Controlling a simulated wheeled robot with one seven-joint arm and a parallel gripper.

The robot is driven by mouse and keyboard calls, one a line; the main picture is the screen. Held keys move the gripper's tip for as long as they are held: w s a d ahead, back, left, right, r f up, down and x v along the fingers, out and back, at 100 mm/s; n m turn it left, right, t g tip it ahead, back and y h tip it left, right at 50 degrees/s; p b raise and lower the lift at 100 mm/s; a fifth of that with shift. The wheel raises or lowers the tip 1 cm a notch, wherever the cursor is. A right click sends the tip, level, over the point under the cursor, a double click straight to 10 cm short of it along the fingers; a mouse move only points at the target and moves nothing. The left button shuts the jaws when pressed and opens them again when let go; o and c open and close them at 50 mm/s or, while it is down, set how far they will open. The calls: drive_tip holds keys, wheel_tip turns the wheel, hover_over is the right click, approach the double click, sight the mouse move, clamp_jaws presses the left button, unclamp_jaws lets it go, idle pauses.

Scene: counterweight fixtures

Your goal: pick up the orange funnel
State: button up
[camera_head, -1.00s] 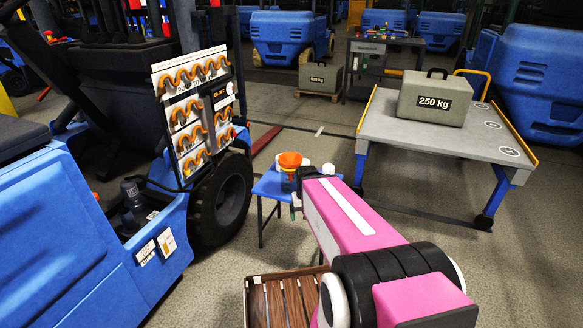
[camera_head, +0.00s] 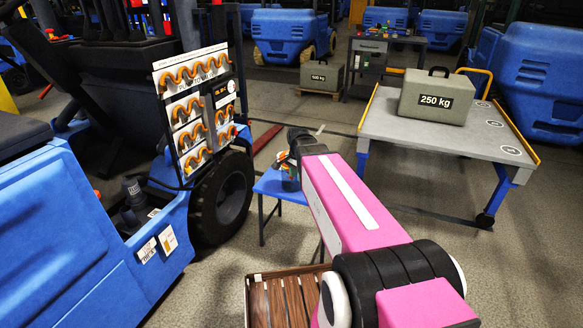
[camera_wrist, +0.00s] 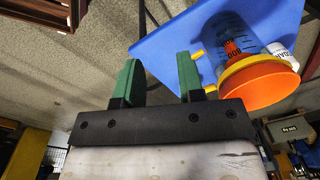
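The orange funnel (camera_wrist: 258,84) shows in the wrist view with its wide round mouth toward the camera. It sits at a clear container (camera_wrist: 228,42) with dark markings, on a blue stool (camera_wrist: 165,42). My gripper (camera_wrist: 160,78) has two green fingers spread apart with nothing between them. The funnel lies to the right of the fingers in that view, apart from them. In the head view, my wrist and gripper (camera_head: 286,160) are over the blue stool (camera_head: 272,186) and hide most or all of the funnel.
A white labelled container (camera_wrist: 280,54) stands close to the funnel. In the head view, a blue forklift (camera_head: 80,235) with a board of orange hooks (camera_head: 196,110) is left of the stool. A grey table (camera_head: 400,140) with a 250 kg weight (camera_head: 436,98) is at the right.

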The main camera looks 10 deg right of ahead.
drive_tip(key=w+r+m, duration=0.9)
drive_tip(key=w, duration=0.2)
drive_tip(key=shift+w+a+f, duration=0.1)
drive_tip(key=shift+w+f, duration=0.05)
drive_tip(key=shift+f, duration=1.65)
drive_tip(key=shift+w+a+f, duration=0.1)
drive_tip(key=shift+f, duration=1.7)
drive_tip(key=shift+w+a+f, duration=0.1)
drive_tip(key=shift+w+f, duration=0.05)
drive_tip(key=shift+f, duration=1.65)
clamp_jaws()
